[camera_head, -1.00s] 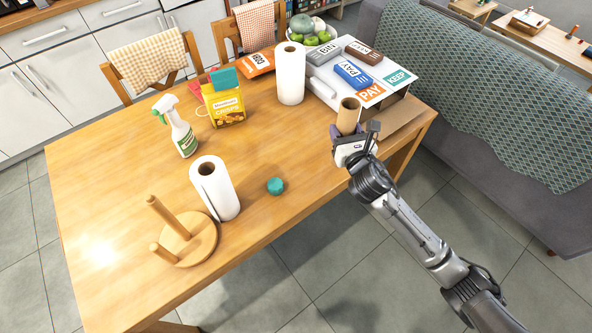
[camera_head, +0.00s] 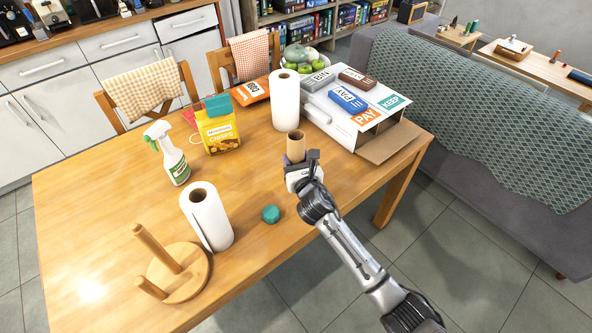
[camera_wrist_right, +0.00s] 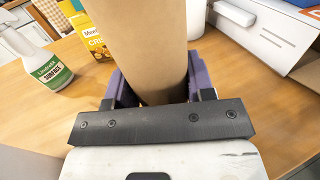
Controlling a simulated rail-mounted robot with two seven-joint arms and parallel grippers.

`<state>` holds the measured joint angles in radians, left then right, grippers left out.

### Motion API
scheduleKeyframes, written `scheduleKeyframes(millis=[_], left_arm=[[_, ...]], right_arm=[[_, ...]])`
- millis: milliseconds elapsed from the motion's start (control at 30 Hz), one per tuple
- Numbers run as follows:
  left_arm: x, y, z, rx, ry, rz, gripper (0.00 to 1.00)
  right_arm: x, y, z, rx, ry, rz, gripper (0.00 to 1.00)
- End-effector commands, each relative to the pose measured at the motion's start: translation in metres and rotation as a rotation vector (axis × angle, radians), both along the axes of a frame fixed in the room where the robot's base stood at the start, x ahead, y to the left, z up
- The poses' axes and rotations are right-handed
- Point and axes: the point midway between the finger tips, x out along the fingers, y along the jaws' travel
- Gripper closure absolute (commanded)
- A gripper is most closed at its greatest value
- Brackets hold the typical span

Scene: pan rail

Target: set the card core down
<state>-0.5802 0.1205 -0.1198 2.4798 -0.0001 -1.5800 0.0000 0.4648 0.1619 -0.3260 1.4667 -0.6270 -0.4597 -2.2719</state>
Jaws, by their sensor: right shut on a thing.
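The card core (camera_head: 296,146) is a brown cardboard tube, held upright by my right gripper (camera_head: 298,166) near the table's front right part. In the right wrist view the core (camera_wrist_right: 147,40) stands between the purple fingers of the gripper (camera_wrist_right: 160,92), which is shut on it. I cannot tell whether its lower end touches the wooden table (camera_head: 110,205). My left gripper is not in view.
A paper roll (camera_head: 207,218) and a wooden holder (camera_head: 178,272) stand at front left, with a teal lid (camera_head: 270,214) nearby. Bare table lies around the core.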

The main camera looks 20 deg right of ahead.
Motion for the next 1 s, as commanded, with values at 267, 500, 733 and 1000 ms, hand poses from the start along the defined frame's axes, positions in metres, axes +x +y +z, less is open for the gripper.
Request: scheduleKeyframes(millis=[267, 500, 733, 1000], left_arm=[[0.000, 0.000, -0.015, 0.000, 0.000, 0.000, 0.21], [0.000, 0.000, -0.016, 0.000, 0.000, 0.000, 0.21], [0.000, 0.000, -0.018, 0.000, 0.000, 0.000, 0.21], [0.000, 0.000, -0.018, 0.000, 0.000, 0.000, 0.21]], right_arm=[[0.000, 0.001, -0.033, 0.003, 0.003, 0.000, 0.73], [0.000, 0.000, -0.040, 0.001, 0.002, 0.001, 0.73], [0.000, 0.000, -0.043, 0.000, 0.002, 0.000, 0.73], [-0.001, 0.000, -0.042, 0.001, 0.002, 0.000, 0.28]])
